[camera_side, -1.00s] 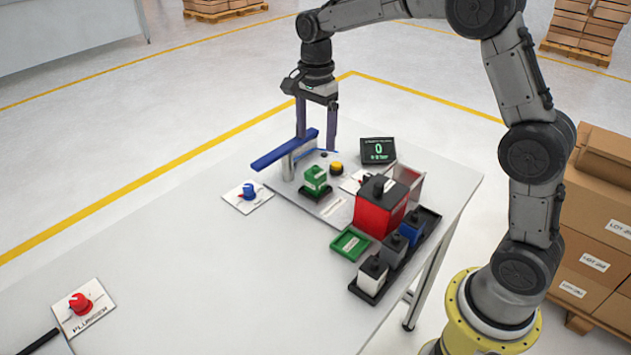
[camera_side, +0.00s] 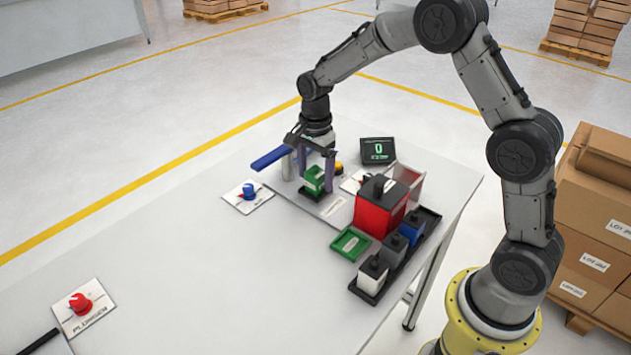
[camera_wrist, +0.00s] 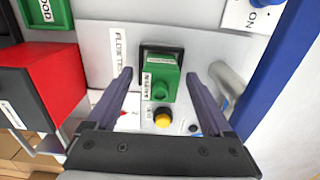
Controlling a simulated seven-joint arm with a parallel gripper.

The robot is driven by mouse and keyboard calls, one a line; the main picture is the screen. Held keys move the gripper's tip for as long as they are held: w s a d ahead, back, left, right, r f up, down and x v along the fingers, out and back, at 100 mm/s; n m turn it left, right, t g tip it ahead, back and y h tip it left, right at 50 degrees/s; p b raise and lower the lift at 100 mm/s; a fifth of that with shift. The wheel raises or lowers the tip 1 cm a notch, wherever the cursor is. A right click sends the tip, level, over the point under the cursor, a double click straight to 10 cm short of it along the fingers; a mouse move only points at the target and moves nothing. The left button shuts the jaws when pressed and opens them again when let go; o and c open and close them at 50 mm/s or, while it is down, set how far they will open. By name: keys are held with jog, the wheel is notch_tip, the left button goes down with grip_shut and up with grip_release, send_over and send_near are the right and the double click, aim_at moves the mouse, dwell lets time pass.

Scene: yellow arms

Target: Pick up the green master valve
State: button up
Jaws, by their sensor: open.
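The green master valve (camera_side: 314,180) is a green block with a white label, seated on a black base on the grey panel. In the wrist view the green master valve (camera_wrist: 160,80) shows a round green knob facing the camera. My gripper (camera_side: 316,188) is lowered around it in the side view, one finger on each side. In the wrist view my gripper (camera_wrist: 161,78) is open, with gaps between both fingers and the block. The side view partly hides the top of the valve behind my gripper.
A blue bar (camera_side: 278,156) on a metal post stands close to the left of my gripper. A yellow button (camera_wrist: 163,119), a red box (camera_side: 380,207) and a black tray of blocks (camera_side: 368,290) are nearby. The table's left middle is clear.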

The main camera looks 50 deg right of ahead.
grip_shut()
dwell(0.3)
jog(key=shift+r, duration=0.15)
